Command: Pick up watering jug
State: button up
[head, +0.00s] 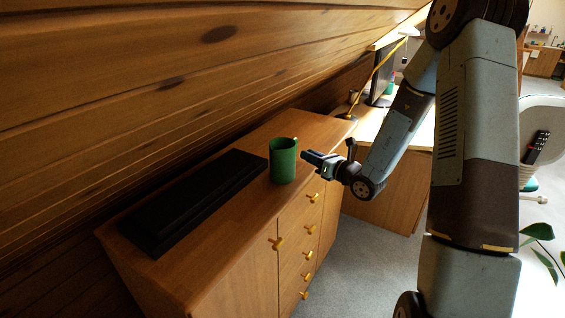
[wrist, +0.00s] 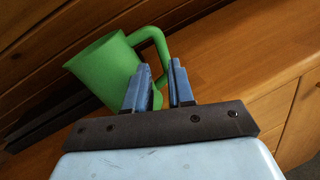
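The green watering jug (head: 283,162) stands upright on top of the wooden cabinet (head: 228,208), near its front edge. It also shows in the wrist view (wrist: 103,70), with its curved handle (wrist: 154,36) on the right side facing me. My gripper (head: 306,154) is level with the jug's upper part, just to its right in the head view. In the wrist view the two blue fingers (wrist: 159,66) are apart, and part of the handle shows between them. I cannot tell whether either finger touches it. The fingers hide the jug's lower right part.
A long black case (head: 195,198) lies on the cabinet left of the jug. A sloping timber wall (head: 160,80) rises close behind and overhead. A desk with a monitor (head: 381,82) stands beyond. Cabinet drawers with gold knobs (head: 308,254) face the open grey floor (head: 365,265).

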jog(key=shift+x, duration=2.6)
grip_shut()
jog(key=shift+d, duration=0.1)
